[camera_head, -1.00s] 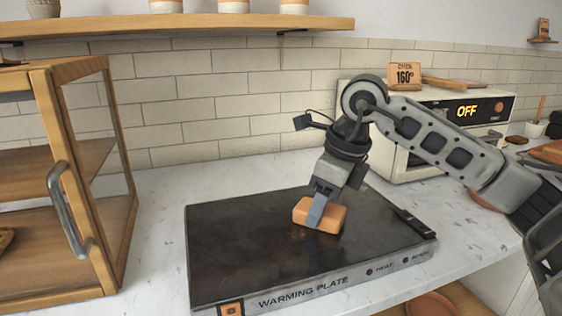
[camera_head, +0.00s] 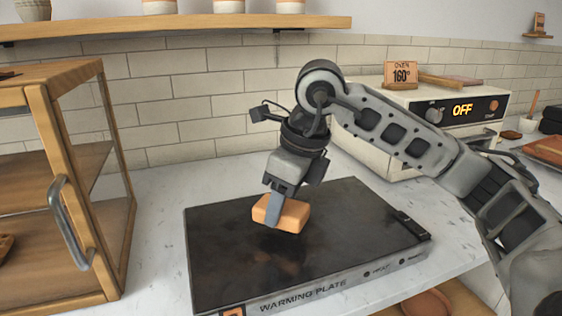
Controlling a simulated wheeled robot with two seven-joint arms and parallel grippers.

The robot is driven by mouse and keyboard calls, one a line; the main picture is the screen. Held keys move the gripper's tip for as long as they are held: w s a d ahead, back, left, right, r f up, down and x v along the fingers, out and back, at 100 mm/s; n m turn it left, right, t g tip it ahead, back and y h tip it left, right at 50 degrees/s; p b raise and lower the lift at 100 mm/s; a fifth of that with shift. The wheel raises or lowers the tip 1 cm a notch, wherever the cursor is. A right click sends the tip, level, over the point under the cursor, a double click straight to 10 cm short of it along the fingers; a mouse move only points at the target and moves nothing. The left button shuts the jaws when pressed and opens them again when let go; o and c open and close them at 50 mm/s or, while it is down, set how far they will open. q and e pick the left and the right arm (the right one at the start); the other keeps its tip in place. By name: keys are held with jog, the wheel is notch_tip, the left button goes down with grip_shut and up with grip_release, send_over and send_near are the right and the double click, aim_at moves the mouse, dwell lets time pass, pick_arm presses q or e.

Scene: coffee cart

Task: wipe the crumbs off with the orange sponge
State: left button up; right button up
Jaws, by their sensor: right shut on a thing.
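The orange sponge (camera_head: 292,215) is over the dark top of the warming plate (camera_head: 345,245), a little above the plate's middle in the picture. My right gripper (camera_head: 274,212) is shut on the sponge and points down, with one finger across its near side. The sponge looks low at the plate surface, but I cannot tell whether it touches. I cannot make out distinct crumbs; the plate top shows only faint smudges. My left gripper is not in view.
A wooden display case (camera_head: 62,190) with a metal handle stands at the left. An oven (camera_head: 455,115) reading OFF stands at the back right. A wooden shelf (camera_head: 180,25) with pots is above. Pale marble counter (camera_head: 160,205) lies clear between case and plate.

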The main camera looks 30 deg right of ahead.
jog(key=shift+r+p, duration=1.8)
jog(key=shift+r, duration=0.85)
jog(key=shift+f, duration=0.1)
